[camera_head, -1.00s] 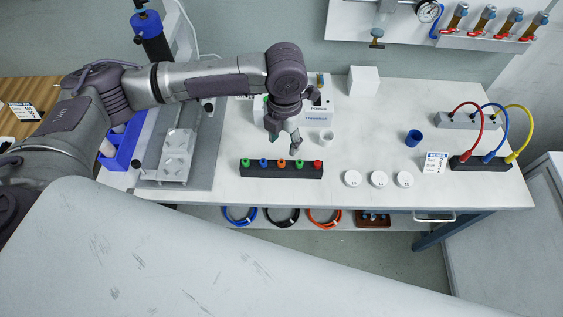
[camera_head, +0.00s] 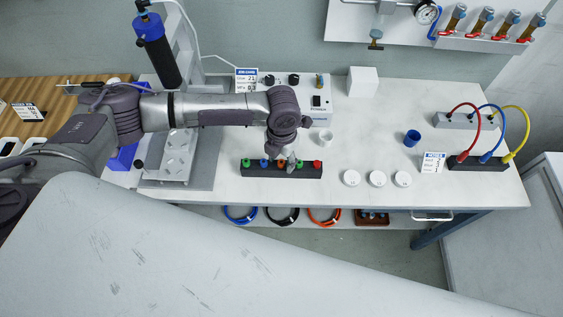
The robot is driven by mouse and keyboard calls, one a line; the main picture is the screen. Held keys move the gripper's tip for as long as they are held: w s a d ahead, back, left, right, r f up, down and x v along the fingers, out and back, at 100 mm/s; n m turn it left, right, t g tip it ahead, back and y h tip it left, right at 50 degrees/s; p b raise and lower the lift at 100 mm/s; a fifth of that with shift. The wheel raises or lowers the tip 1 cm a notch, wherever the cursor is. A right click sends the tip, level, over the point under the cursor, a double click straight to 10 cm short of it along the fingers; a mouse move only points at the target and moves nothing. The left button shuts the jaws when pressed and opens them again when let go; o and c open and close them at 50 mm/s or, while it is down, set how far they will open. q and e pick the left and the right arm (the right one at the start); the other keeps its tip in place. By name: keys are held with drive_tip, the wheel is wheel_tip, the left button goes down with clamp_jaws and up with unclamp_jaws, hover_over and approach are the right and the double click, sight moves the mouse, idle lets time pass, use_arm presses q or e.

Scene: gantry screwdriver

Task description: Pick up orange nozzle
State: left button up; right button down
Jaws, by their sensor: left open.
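The orange nozzle (camera_head: 280,163) stands in the dark nozzle rack (camera_head: 282,171) near the table's front edge, between a blue nozzle (camera_head: 264,162) and a green nozzle (camera_head: 301,163). Another green nozzle (camera_head: 247,163) is at the rack's left end and a red nozzle (camera_head: 317,164) at its right end. My left gripper (camera_head: 286,158) points down right over the orange nozzle, its fingers open and partly covering it. I cannot tell whether the fingers touch it. My right gripper is not in view.
Three white round discs (camera_head: 377,179) lie right of the rack. A white cup (camera_head: 326,139) and a blue cup (camera_head: 412,138) stand behind. Blocks with red, blue and yellow cables (camera_head: 479,163) are at the right. A metal fixture (camera_head: 177,160) stands left of the rack.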

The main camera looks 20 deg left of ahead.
use_arm(q)
drive_tip(key=c, duration=0.8)
drive_tip(key=shift+r, duration=0.1)
